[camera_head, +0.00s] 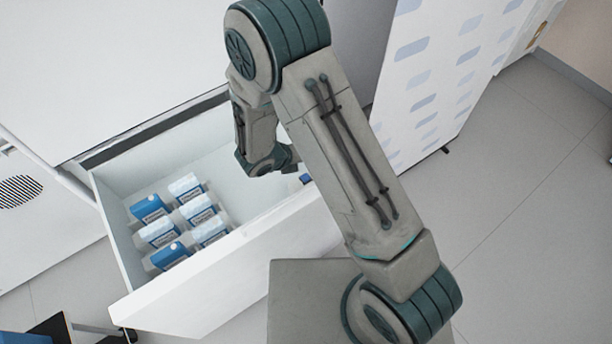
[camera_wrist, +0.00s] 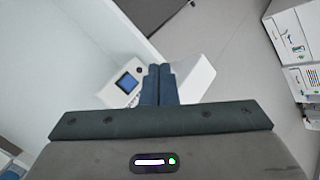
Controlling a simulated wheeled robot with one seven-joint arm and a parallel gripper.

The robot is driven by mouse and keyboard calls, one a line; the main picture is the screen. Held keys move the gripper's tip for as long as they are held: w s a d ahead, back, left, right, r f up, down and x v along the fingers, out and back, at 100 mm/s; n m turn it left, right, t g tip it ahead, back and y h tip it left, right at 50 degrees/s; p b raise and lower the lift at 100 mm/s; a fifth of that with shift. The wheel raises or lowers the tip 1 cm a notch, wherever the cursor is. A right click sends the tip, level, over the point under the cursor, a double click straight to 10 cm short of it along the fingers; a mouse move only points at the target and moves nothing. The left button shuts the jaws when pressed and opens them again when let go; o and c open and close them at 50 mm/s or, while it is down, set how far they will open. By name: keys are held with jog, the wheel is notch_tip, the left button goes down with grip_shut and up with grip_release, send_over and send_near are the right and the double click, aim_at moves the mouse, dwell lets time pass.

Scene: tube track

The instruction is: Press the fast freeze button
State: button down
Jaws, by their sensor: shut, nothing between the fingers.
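In the wrist view a white control panel (camera_wrist: 112,94) carries a small blue-lit screen (camera_wrist: 128,83) and a small dark round spot (camera_wrist: 139,69) near its upper right corner. I cannot read any label, so I cannot tell which part is the fast freeze button. My gripper (camera_wrist: 160,68) is shut and empty. Its fingers appear just right of the screen in the picture and cover part of the panel. I cannot tell whether they touch it. In the head view my arm hides the panel and most of the gripper.
An open white drawer (camera_head: 215,268) holds several blue and white boxes (camera_head: 158,232) in the head view. A tall white cabinet with blue marks (camera_head: 425,85) stands to the right. Grey floor (camera_head: 530,170) is clear at the right.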

aim_at(303, 179)
jog(key=shift+f, duration=0.1)
notch_tip(303, 179, down, 9)
jog(key=b, duration=0.7)
jog(key=shift+r, duration=0.2)
jog(key=shift+f, duration=0.15)
dwell(1.5)
jog(key=shift+f+b, duration=0.25)
jog(key=shift+b, duration=0.15)
jog(key=shift+f+b, duration=0.4)
jog(key=shift+f, duration=0.1)
dwell(0.5)
jog(key=shift+r, duration=0.15)
jog(key=shift+r+p, duration=0.7)
jog(key=shift+r, duration=0.1)
